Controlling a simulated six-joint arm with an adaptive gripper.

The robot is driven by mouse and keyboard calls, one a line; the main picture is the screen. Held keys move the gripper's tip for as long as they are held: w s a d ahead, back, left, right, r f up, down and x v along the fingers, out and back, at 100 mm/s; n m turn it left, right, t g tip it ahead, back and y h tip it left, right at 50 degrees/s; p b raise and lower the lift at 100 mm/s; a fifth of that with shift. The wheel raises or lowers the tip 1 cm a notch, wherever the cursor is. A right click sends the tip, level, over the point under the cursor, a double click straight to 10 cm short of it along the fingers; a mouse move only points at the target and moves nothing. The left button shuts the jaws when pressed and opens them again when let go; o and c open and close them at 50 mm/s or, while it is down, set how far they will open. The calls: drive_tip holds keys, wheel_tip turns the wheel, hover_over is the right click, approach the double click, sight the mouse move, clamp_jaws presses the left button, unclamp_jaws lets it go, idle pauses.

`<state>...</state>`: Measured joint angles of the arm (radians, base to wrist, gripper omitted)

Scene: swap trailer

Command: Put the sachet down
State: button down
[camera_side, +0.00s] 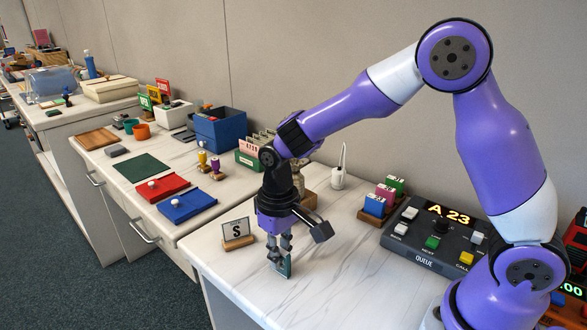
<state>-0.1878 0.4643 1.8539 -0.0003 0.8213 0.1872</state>
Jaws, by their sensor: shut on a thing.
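My gripper (279,248) points straight down over the front part of the near white counter. It is shut on a small, flat, teal-grey sachet (283,268), which hangs upright between the fingertips. The sachet's lower edge is at or just above the counter top (335,270); I cannot tell whether it touches. The fingers hide the sachet's upper part.
A card marked S (237,232) in a wooden stand is just left of my gripper. A queue console (436,238) and a wooden rack (382,212) of coloured boxes stand to the right. Blue (187,206) and red (163,188) trays lie farther back. Counter is clear right of the sachet.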

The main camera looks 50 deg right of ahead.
sight(282, 250)
drive_tip(key=c, duration=0.9)
unclamp_jaws()
drive_tip(key=shift+f, duration=0.1)
drive_tip(key=shift+o, duration=0.2)
wheel_tip(282, 250, up, 12)
drive_tip(key=r, duration=0.1)
drive_tip(key=s+d+r+t, duration=0.1)
drive_tip(key=s+d+t, duration=0.4)
drive_tip(key=s, duration=0.6)
drive_tip(key=shift+s+d+r+t, duration=0.3)
drive_tip(key=shift+s+d+r, duration=0.05)
drive_tip(key=shift+d, duration=0.2)
